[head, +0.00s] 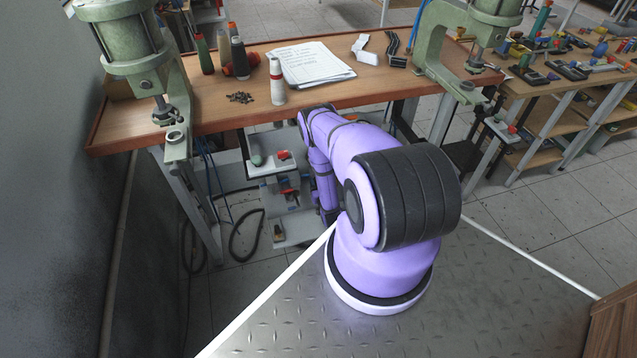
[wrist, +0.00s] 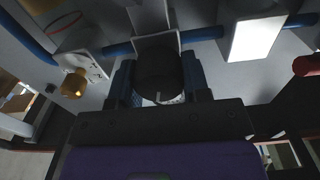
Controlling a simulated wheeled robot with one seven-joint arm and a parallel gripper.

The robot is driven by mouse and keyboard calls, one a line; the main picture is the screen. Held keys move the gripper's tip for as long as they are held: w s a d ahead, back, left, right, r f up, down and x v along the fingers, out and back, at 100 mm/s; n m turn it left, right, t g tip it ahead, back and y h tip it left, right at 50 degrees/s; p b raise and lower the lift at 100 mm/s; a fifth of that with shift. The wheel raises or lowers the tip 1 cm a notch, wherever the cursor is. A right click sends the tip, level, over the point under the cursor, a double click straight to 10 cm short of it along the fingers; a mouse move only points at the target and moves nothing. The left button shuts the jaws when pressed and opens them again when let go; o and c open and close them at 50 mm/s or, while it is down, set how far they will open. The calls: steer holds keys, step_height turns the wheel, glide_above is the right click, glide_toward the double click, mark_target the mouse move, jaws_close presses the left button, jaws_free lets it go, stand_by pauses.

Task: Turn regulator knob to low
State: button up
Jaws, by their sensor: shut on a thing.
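In the wrist view, the dark, round regulator knob (wrist: 158,68) sits at the centre, under a pale bracket. My gripper (wrist: 159,82) has one finger on each side of it and is shut on it. A small white mark shows on the knob's near edge; I cannot read the knob's setting. In the head view, my purple arm reaches down under the bench front, and my gripper and the knob are hidden there.
Blue tubes (wrist: 205,33), a brass-coloured fitting (wrist: 72,84) and a red part (wrist: 306,65) surround the knob. The wooden bench (head: 215,100) overhangs the work area, with bottles, papers (head: 305,64) and two green presses (head: 130,50). Cables hang below at left.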

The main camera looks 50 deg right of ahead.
steer(key=shift+a+f+n, duration=0.1)
steer(key=shift+f+n, duration=0.05)
steer(key=shift+n, duration=1.45)
steer(key=o, duration=0.9)
steer(key=v, duration=1)
steer(key=shift+s+a, duration=0.25)
steer(key=shift+s, duration=0.05)
